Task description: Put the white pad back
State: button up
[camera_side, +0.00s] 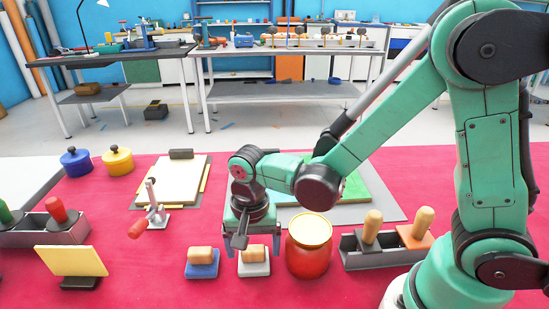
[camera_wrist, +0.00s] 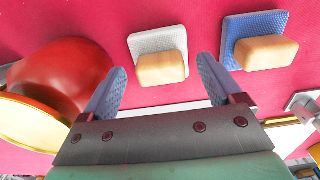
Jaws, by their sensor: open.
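The white pad (camera_side: 254,268) lies on the red mat with a wooden block handle on top. It also shows in the wrist view (camera_wrist: 147,43), ahead of the fingers with its handle toward me. My gripper (camera_side: 250,245) is open, pointing down above the white pad. In the wrist view my gripper's two fingers (camera_wrist: 160,88) are spread apart with nothing between them. From the side, the gripper partly covers the space over the pad, so I cannot tell the exact height gap.
A blue pad (camera_side: 202,270) with a similar handle is left of the white one. A red jar (camera_side: 308,258) with a yellow lid stands close on the right. A grey tray (camera_side: 372,259) holding wooden-handled tools is farther right. A yellow board (camera_side: 76,261) stands at left.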

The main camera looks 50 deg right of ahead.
aim_at(254, 249)
notch_tip(254, 249, up, 11)
jog(key=s+d+n+t, duration=0.2)
jog(key=d+n+t, duration=0.5)
jog(key=d+n, duration=0.1)
jog(key=shift+n, duration=0.5)
jog(key=shift+r, duration=0.1)
dwell(0.9)
